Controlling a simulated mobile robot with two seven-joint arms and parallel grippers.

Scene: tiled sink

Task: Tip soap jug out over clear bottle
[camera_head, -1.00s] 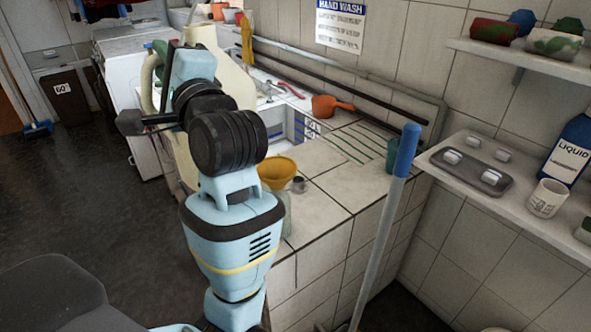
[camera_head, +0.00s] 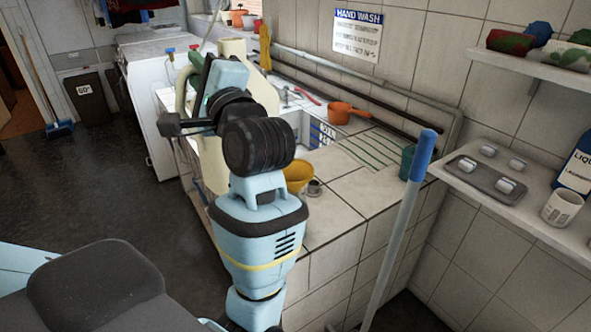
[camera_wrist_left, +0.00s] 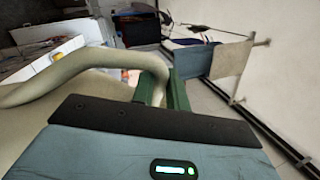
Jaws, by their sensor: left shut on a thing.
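The cream soap jug (camera_head: 212,165) is at the sink's left end, largely hidden behind my left arm. Its looped handle (camera_head: 183,92) shows left of the wrist. My left gripper (camera_head: 203,88) is shut on this handle. In the left wrist view, the handle (camera_wrist_left: 85,60) runs to the green fingers (camera_wrist_left: 165,90), with the pale jug body below it. I cannot tell the jug's exact tilt or where its mouth is. A yellow funnel (camera_head: 299,175) stands on the tiled counter, right of my wrist. The clear bottle is hidden behind my arm. My right gripper is out of view.
A small grey cup (camera_head: 315,188) stands beside the funnel. An orange dipper (camera_head: 345,112) lies at the back. A blue-topped pole (camera_head: 405,205) leans before the counter's right end, near a teal cup (camera_head: 408,160). The ribbed drainer (camera_head: 368,148) is clear.

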